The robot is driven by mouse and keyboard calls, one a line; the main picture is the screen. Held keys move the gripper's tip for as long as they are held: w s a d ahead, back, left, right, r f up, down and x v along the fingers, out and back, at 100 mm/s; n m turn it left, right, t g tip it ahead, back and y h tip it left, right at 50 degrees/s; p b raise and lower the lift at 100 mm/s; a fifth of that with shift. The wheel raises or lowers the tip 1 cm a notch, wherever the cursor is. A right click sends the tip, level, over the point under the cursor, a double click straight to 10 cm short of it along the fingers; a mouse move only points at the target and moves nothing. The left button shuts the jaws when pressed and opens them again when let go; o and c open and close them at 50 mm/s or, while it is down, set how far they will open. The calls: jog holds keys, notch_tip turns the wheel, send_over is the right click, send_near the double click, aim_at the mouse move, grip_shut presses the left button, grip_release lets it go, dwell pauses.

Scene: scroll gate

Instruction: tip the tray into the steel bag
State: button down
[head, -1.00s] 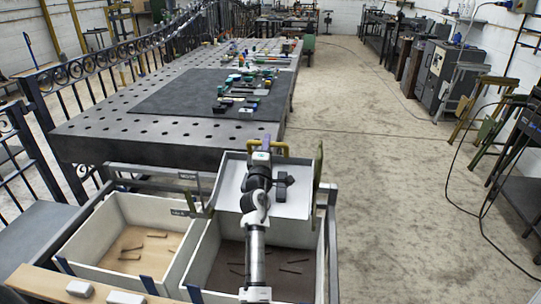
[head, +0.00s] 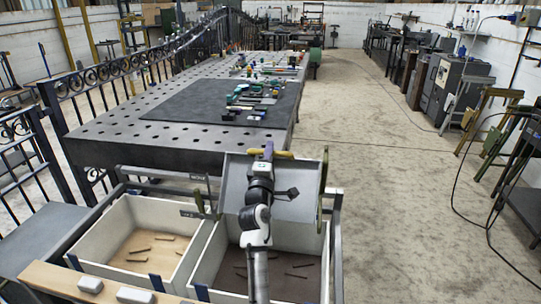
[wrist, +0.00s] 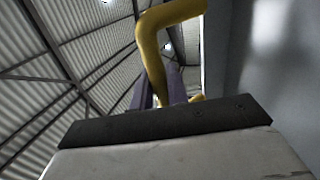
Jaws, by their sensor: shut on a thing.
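My gripper (head: 268,151) is shut on the yellow handle (head: 284,154) at the far edge of a grey tray (head: 303,205). The tray is steeply tilted, its broad face towards the head camera, above the far part of the right bin (head: 228,285). That face looks bare around my arm, which hides its middle. The right bin has a dark floor with several short brown pieces on it. In the wrist view the yellow handle (wrist: 150,42) rises beyond my purple fingers (wrist: 165,97). I cannot read the bin labels or tell which is the steel bag.
A left bin (head: 112,220) with a light wooden floor holds several short pieces. Olive uprights (head: 322,190) stand beside the tray. A perforated metal table (head: 120,150) with small parts lies beyond. Open concrete floor (head: 390,210) lies to the right.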

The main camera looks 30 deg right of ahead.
jog(key=shift+s+a+t+h+b, duration=0.35)
jog(key=shift+s+a+b, duration=0.25)
jog(key=shift+s+b, duration=0.3)
jog(key=c, duration=1.4)
grip_release()
jog(key=shift+s+a+r, duration=0.1)
jog(key=shift+a, duration=0.1)
jog(key=b+v, duration=0.3)
jog(key=v, duration=1)
jog(key=shift+s+f, duration=0.2)
jog(key=shift+f, duration=0.15)
jog(key=shift+a, duration=0.1)
